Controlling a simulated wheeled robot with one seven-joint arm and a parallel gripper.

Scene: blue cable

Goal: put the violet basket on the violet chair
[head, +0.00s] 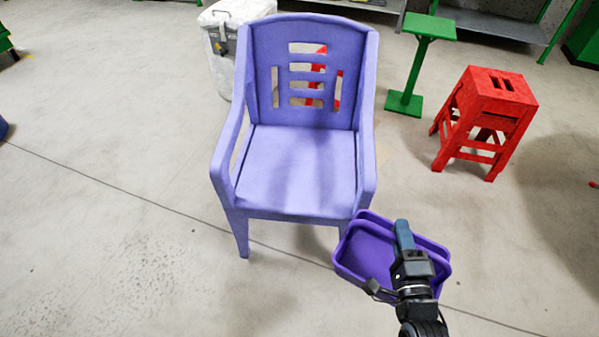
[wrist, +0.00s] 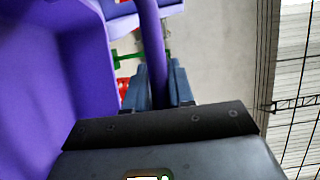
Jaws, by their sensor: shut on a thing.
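The violet chair (head: 300,170) stands upright in the middle of the head view, with armrests and a bare seat. The violet basket (head: 365,252) hangs from my gripper (head: 403,238), in front of the chair and to the right of its front right leg. In the wrist view the basket's wall (wrist: 85,75) fills the left side. My gripper (wrist: 160,85) is shut on the basket's rim or handle, a violet bar (wrist: 152,40) between the fingers. The far side of the basket is partly hidden by my arm. In the head view the basket overlaps the chair's front right corner; I cannot tell if they touch.
A red stool (head: 490,115) stands to the right of the chair. A green stand (head: 420,65) is behind it. A white bin (head: 225,45) stands behind the chair at left. Grey shelves (head: 490,25) line the back. The floor left of the chair is clear.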

